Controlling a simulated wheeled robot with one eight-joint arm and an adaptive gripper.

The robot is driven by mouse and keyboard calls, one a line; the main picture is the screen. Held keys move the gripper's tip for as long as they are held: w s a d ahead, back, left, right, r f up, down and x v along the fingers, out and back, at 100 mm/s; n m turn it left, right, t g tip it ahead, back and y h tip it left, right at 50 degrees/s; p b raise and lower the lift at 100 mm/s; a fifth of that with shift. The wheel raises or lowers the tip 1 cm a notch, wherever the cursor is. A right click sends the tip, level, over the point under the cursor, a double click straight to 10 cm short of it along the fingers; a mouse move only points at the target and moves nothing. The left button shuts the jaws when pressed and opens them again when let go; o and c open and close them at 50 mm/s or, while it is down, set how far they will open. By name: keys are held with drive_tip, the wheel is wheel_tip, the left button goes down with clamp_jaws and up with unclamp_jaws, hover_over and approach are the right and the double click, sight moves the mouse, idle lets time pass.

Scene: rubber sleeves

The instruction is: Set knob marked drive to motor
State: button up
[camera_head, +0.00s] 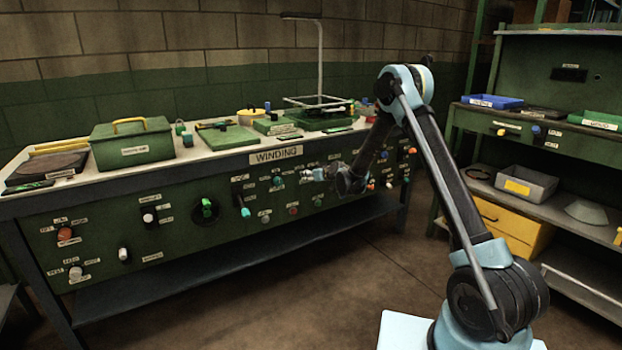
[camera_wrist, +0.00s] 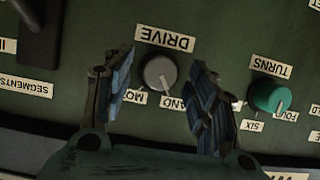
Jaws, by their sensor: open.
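The drive knob (camera_wrist: 159,73) is round and grey with a pale pointer line, and sits on the green panel under the upside-down DRIVE label (camera_wrist: 165,39) in the wrist view. A label starting "MO" (camera_wrist: 133,96) at lower left is partly covered by a finger. My gripper (camera_wrist: 162,78) is open, one finger on each side of the knob, with gaps visible. In the head view my gripper (camera_head: 318,174) is at the winding bench front; I cannot pick out the drive knob there.
A green turns knob (camera_wrist: 269,96) is to the right of my right finger. The winding bench (camera_head: 200,168) carries boxes and a lamp. A shelf unit (camera_head: 560,140) stands at right, with open floor between.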

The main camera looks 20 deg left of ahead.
drive_tip(key=shift+w+a+f, duration=0.2)
drive_tip(key=shift+w+a, duration=0.15)
drive_tip(key=c, duration=1)
